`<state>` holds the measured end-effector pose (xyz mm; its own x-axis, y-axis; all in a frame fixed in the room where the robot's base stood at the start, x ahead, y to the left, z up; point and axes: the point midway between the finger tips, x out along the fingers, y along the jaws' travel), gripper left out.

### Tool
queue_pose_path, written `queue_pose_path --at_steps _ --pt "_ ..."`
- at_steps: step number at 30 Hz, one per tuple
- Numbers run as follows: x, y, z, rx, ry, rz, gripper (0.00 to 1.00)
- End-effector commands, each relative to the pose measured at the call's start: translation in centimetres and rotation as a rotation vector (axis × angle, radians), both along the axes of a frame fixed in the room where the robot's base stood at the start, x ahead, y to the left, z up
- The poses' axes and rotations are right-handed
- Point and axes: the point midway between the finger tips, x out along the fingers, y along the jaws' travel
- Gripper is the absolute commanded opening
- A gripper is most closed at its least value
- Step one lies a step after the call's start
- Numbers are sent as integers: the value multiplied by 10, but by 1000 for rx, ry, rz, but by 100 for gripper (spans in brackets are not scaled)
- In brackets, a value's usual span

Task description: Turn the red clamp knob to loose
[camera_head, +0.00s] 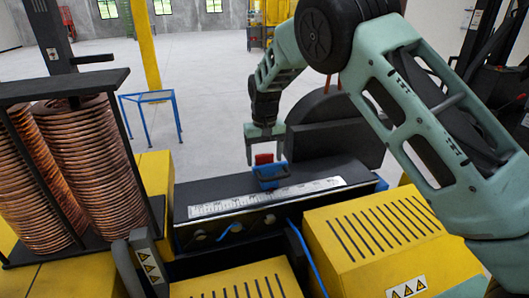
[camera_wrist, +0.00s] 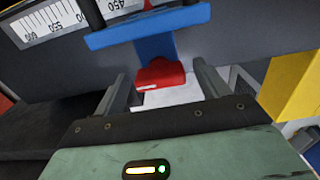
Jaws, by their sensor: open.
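The red clamp knob (camera_head: 264,159) stands on top of a blue clamp (camera_head: 270,175) that sits on the dark rail of the machine. My gripper (camera_head: 265,155) is open and points down from above, with its two fingers apart on either side of the knob. In the wrist view the red knob (camera_wrist: 162,74) lies between and just beyond the two fingertips (camera_wrist: 160,82), with the blue clamp body (camera_wrist: 150,35) behind it. The fingers look clear of the knob on both sides; whether either touches it I cannot tell.
A white ruler scale (camera_head: 265,197) runs along the rail. Copper coils (camera_head: 90,165) stand at the left. Yellow slotted covers (camera_head: 365,240) lie in front. A dark rounded guard (camera_head: 340,130) rises behind the rail. A blue stand (camera_head: 150,98) is on the open floor behind.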

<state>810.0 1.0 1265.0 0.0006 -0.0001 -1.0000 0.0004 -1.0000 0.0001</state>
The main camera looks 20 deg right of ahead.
Motion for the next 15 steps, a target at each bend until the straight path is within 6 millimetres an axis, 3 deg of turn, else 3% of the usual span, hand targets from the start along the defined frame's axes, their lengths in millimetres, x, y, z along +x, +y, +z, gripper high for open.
queue_pose_path --at_steps 6,11,15 --pt "0 0 -1 0 0 0 71" --pt "0 0 0 0 0 0 29" --pt "0 0 0 0 0 1 29"
